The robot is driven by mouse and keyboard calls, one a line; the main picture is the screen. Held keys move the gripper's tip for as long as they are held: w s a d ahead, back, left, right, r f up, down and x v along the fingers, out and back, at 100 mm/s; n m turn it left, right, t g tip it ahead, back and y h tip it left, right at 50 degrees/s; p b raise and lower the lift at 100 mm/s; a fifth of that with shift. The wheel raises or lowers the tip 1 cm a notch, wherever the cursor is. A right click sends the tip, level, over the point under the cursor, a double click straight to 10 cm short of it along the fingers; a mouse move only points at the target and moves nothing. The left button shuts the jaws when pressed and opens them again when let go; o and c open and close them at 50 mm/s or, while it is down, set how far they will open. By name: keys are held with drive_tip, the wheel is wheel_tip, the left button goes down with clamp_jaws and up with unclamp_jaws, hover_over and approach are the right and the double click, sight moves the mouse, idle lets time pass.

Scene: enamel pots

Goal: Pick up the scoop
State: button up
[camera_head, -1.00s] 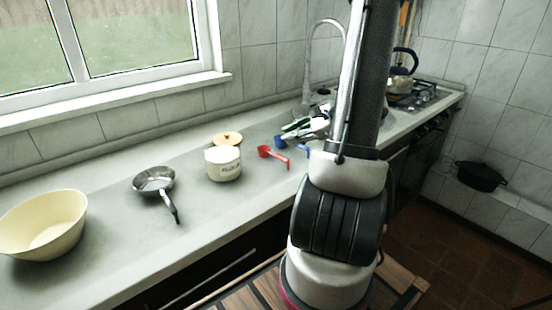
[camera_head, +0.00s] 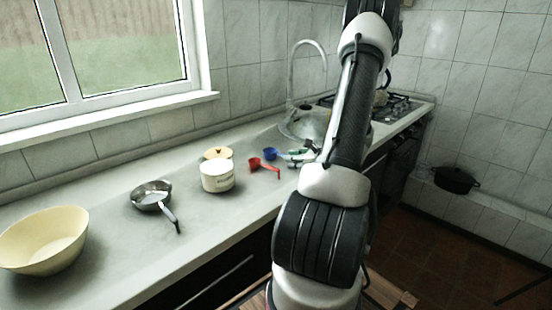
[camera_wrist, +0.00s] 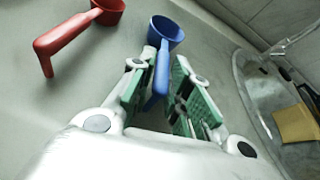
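Two scoops lie on the counter, and the task does not say which one. The blue scoop (camera_head: 270,153) has its cup beyond my fingertips in the wrist view (camera_wrist: 166,32). Its handle runs back toward me between my fingers. The red scoop (camera_head: 262,165) lies to the left, outside my fingers, and also shows in the wrist view (camera_wrist: 70,35). My gripper (camera_wrist: 165,75) is open, with green pads on either side of the blue handle. A gap shows at the right pad; whether the left pad touches the handle I cannot tell.
A white canister (camera_head: 217,176), a small pan (camera_head: 151,195) and a cream bowl (camera_head: 42,240) stand along the counter to the left. The sink (camera_head: 303,125) with its tall tap (camera_head: 291,75) is just beyond my gripper. The hob (camera_head: 395,106) is farther back.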

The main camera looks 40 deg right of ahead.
drive_tip(key=shift+w, duration=0.15)
drive_tip(key=shift+c, duration=0.2)
clamp_jaws()
wheel_tip(320, 180, up, 10)
idle(0.4)
